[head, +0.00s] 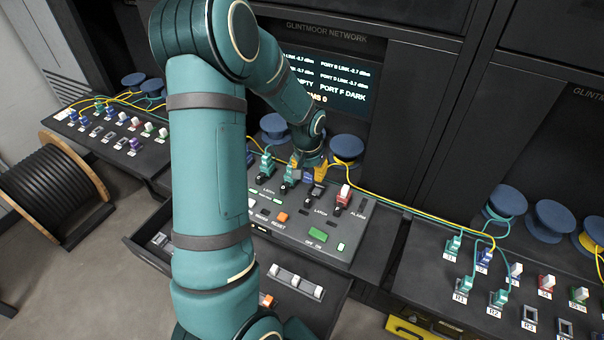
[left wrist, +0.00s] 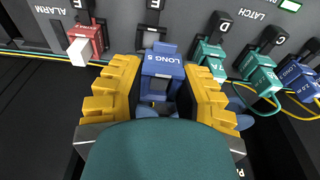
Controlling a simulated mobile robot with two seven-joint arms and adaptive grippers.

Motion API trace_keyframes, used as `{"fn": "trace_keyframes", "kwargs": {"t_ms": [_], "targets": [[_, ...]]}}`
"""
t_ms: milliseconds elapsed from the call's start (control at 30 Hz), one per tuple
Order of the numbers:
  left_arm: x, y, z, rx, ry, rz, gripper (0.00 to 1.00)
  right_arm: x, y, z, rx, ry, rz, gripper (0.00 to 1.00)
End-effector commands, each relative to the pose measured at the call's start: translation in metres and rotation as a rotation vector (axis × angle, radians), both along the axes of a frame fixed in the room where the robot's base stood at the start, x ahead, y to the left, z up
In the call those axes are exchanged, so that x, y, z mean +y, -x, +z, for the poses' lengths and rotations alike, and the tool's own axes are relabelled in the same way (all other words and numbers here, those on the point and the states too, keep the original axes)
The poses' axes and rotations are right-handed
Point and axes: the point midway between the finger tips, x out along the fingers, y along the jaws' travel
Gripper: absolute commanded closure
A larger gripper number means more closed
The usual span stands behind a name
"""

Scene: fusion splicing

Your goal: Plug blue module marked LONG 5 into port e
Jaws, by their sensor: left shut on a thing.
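The blue module marked LONG 5 (left wrist: 162,64) is between the yellow fingers of my left gripper (left wrist: 160,80), which is shut on it. Port e (left wrist: 151,38), under the letter E, lies directly ahead of the module's front end. I cannot tell whether the module's tip has entered the port. In the head view my left gripper (head: 308,168) is over the central panel (head: 325,238), between a teal module and a red one; the held module is mostly hidden there. My right gripper is not in view.
A red module (left wrist: 85,44) sits in port F on one side, a teal module (left wrist: 209,56) in port D on the other. Teal and yellow cables run close by. Side panels with modules stand left (head: 105,160) and right (head: 420,262). A cable drum (head: 52,185) is on the floor.

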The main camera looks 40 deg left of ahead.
Motion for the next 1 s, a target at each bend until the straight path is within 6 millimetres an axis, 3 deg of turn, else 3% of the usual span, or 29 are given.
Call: {"fn": "trace_keyframes", "kwargs": {"t_ms": [300,700,1000], "targets": [[-0.006,-0.029,0.0,0.0,0.0,-0.001,0.93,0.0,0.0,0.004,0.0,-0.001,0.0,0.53],[-0.005,-0.026,-0.042,0.001,0.0,-0.001,0.93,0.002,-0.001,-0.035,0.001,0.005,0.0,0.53],[-0.005,-0.026,-0.06,0.0,0.0,-0.001,0.93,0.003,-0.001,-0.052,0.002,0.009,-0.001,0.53]]}}
